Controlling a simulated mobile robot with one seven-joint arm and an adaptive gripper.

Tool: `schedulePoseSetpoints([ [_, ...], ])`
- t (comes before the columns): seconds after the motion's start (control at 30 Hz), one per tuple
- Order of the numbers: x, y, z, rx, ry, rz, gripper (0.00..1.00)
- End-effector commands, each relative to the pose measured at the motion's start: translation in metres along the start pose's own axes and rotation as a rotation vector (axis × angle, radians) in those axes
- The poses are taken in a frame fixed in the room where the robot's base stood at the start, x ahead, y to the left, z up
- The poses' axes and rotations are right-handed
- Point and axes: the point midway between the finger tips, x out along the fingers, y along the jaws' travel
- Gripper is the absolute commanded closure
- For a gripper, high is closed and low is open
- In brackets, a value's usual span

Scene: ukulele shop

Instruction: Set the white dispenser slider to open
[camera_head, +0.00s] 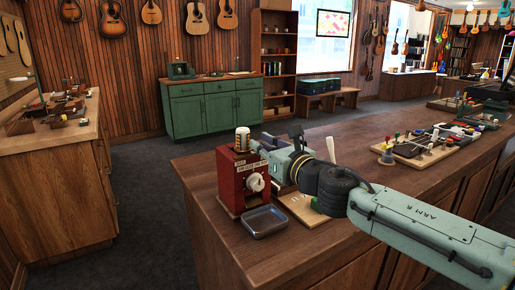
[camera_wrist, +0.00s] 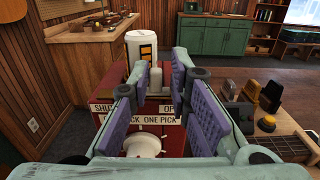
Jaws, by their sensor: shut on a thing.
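The red dispenser (camera_head: 231,189) stands on the wooden counter, with a white canister (camera_head: 242,139) on top and a white round knob (camera_head: 256,182) on its front. In the wrist view the dispenser (camera_wrist: 170,138) carries a label reading "SHUT" on the left and "OP", partly hidden, on the right. The pale slider handle (camera_wrist: 155,79) stands upright between my fingertips, in front of the canister. My gripper (camera_wrist: 159,82) is shut on this handle, above the label. The handle's base and exact position along its track are hidden. My gripper (camera_head: 262,149) reaches the dispenser's top from the right.
A grey metal tray (camera_head: 264,222) sits before the dispenser. A wooden board (camera_head: 304,211) lies beneath my arm. Another board with small parts (camera_head: 428,147) lies farther right. The counter's front left is clear. A green cabinet (camera_head: 213,105) stands behind, across the floor.

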Motion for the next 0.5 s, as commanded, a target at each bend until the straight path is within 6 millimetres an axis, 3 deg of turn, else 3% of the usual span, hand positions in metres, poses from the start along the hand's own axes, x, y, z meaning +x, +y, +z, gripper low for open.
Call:
schedulePoseSetpoints([
  [0.23, 0.0000, -0.0006, -0.0009, 0.006, 0.001, -0.001, 1.00],
  [0.27, 0.0000, -0.0007, -0.0009, 0.006, 0.001, -0.001, 0.80],
  [0.43, -0.0001, -0.0012, -0.0007, 0.005, 0.001, -0.002, 0.69],
  [0.5, -0.0001, -0.0013, -0.0007, 0.004, 0.001, -0.003, 0.69],
])
